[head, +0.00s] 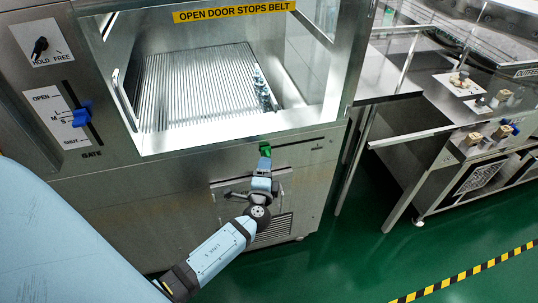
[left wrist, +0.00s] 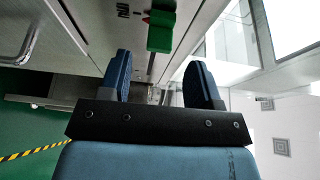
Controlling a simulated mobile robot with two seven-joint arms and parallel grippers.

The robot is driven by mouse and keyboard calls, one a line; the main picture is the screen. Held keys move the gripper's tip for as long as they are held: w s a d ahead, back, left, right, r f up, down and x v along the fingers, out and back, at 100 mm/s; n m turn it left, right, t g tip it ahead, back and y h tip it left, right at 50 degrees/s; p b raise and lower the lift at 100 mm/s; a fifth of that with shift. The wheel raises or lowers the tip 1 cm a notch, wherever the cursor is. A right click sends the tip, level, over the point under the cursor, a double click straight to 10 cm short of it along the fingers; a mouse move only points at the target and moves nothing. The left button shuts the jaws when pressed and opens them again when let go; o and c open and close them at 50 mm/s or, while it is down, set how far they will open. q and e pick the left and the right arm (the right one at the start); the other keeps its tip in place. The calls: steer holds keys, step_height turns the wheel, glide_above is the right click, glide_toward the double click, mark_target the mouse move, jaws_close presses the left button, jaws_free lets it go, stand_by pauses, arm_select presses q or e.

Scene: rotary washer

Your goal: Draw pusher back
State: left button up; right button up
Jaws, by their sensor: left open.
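The pusher's green handle (head: 265,151) sits at the left end of a horizontal slot in the steel front panel, below the washer's window. It also shows in the left wrist view (left wrist: 161,30), at the top, beyond my fingers, with a small red mark beside it. My left gripper (head: 264,166) is just below the handle in the head view. In the left wrist view its two dark blue fingers (left wrist: 160,72) are spread, with the handle ahead of the gap between them. I cannot tell if a fingertip touches the handle. My right gripper is not in view.
A blue gate lever (head: 81,116) and a HOLD/FREE knob (head: 40,47) are on the left panel. A ribbed belt (head: 200,85) lies behind the window. A steel counter with small knobs (head: 503,96) stands at right. Green floor (head: 360,260) is open at lower right.

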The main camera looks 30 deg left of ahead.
arm_select(q)
steer(key=x, duration=0.6)
steer(key=shift+p, duration=0.3)
steer(key=shift+c, duration=0.4)
steer(key=shift+w, duration=0.1)
jaws_close()
